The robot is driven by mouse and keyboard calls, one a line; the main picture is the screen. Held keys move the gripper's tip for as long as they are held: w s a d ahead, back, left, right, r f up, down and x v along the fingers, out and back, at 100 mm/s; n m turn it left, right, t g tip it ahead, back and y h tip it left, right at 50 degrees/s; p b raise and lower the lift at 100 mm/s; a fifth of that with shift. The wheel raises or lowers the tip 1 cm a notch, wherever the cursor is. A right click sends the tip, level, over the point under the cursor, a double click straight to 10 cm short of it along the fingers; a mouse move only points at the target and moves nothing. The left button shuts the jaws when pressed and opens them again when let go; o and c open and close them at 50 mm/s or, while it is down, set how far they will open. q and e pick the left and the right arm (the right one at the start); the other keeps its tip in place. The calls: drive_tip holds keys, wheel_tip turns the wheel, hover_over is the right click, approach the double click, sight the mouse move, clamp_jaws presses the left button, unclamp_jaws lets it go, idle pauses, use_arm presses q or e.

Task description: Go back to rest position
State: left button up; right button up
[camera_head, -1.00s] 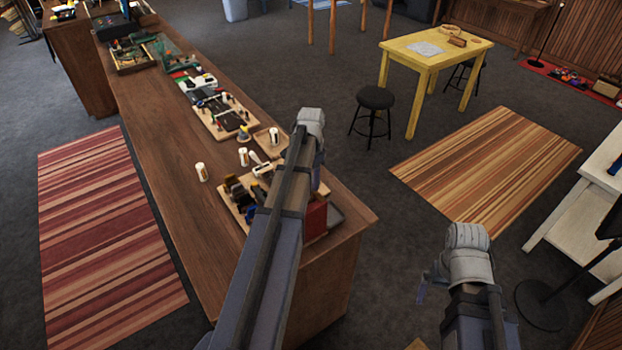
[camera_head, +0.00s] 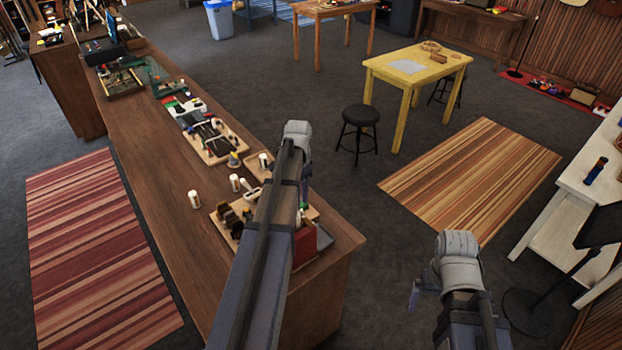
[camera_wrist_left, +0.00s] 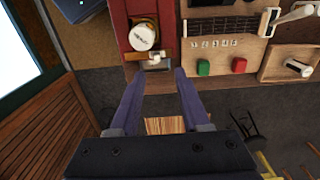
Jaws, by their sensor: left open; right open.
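My left arm reaches up over the near end of the long wooden bench (camera_head: 160,150) in the head view. Its gripper (camera_head: 305,172) is small and partly hidden by the arm there. In the left wrist view my left gripper (camera_wrist_left: 158,74) shows two purple fingers spread apart with nothing held between them. My right arm comes in at lower right in the head view. Its gripper (camera_head: 415,295) shows only in part, over the dark floor, with nothing seen in it.
The bench's near end carries white bottles (camera_head: 194,199), a tool tray (camera_head: 228,215) and a red box (camera_head: 305,245) close beside my left arm. A black stool (camera_head: 360,115), yellow table (camera_head: 415,75) and white bench (camera_head: 560,225) stand to the right. Striped rugs lie on open floor.

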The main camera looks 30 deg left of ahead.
use_arm(q)
drive_tip(key=s+d+f+b, duration=0.5)
drive_tip(key=d+f+b, duration=0.3)
drive_tip(key=d, duration=0.3)
drive_tip(key=s+d+f+b, duration=0.6)
drive_tip(key=d+f+b, duration=0.1)
drive_tip(key=d, duration=0.5)
drive_tip(key=s+d+f+y+b, duration=0.1)
drive_tip(key=s+d+f+b, duration=0.5)
drive_tip(key=d, duration=0.5)
wheel_tip(320, 180, down, 3)
drive_tip(key=b, duration=0.2)
drive_tip(key=shift+d+r+n+b, duration=0.15)
drive_tip(key=shift+d+n+b, duration=0.15)
drive_tip(key=shift+b, duration=0.1)
drive_tip(key=shift+s, duration=0.1)
